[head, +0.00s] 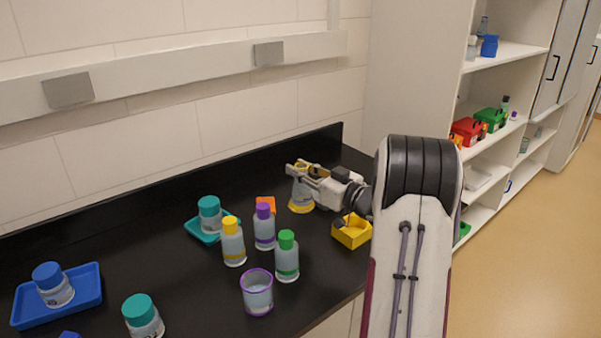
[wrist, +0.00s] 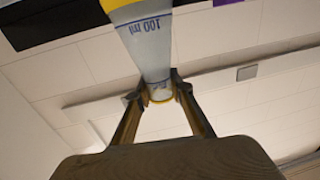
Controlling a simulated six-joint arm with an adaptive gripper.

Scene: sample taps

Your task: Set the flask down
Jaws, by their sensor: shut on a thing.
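The flask (head: 300,199) is a clear conical one with a yellow band round its base. It is upright at the back right of the black counter (head: 130,235), and I cannot tell whether its base touches the surface. My gripper (head: 303,172) is shut on its neck, reaching in from the right. In the wrist view the flask (wrist: 148,42) appears upside down with a "100 ml" mark, and the two fingertips of my gripper (wrist: 160,91) press on its neck from both sides.
A yellow bin (head: 351,234) stands right and in front of the flask. Left of it are an orange item (head: 265,203), purple-capped (head: 265,230), yellow-capped (head: 233,245) and green-capped (head: 287,260) bottles. A purple-rimmed beaker (head: 257,293) is nearer. Left-middle counter is clear.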

